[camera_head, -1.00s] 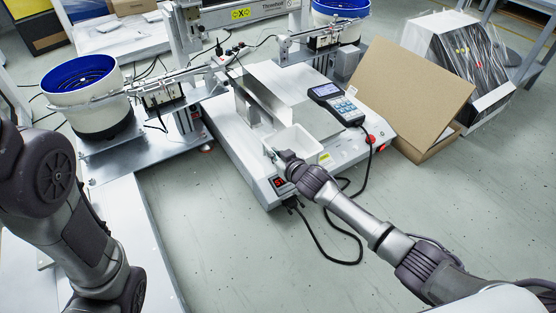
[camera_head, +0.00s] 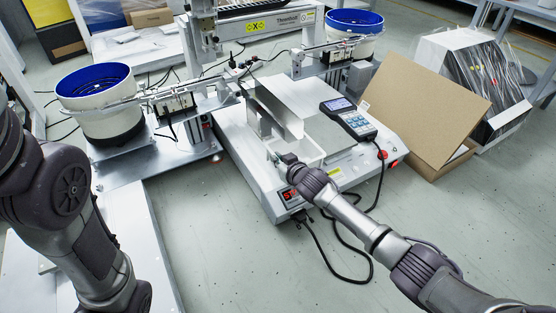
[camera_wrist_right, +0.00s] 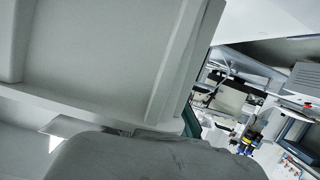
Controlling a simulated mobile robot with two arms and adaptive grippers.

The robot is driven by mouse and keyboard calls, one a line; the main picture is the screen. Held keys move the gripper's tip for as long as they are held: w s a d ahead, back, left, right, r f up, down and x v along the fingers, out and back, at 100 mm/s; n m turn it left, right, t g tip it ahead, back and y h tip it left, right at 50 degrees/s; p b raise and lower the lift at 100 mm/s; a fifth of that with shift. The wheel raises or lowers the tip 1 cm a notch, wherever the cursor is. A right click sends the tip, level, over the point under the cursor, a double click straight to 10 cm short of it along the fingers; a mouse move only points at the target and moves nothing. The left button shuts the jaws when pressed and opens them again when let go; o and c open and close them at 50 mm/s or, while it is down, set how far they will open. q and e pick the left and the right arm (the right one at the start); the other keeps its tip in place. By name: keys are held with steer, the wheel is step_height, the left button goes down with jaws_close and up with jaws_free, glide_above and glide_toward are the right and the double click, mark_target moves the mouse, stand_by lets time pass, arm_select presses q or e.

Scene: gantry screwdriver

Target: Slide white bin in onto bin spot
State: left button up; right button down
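The white bin (camera_head: 308,153) sits on the deck of the gantry machine (camera_head: 262,178), at its front. Its far part lies close to the bent metal chute plates (camera_head: 278,106). My right gripper (camera_head: 276,158) is at the bin's near left corner, seemingly touching it; its fingertips are largely hidden. In the right wrist view a large pale wall, apparently the bin (camera_wrist_right: 95,50), fills the upper left, with a dark grey rounded gripper part below it. Whether the fingers are closed on the rim does not show. My left arm is at the left edge; its gripper is outside the view.
A keypad controller (camera_head: 348,120) lies right of the bin, with its black cable (camera_head: 372,268) looping on the floor. A red button (camera_head: 382,155) is at the deck's right edge. A cardboard box (camera_head: 425,110) stands to the right. Blue-rimmed feeder bowls (camera_head: 95,82) flank the machine.

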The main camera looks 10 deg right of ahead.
steer(key=shift+f, duration=0.4)
steer(key=c, duration=1.2)
jaws_free()
steer(key=shift+c, duration=0.2)
steer(key=shift+s, duration=0.1)
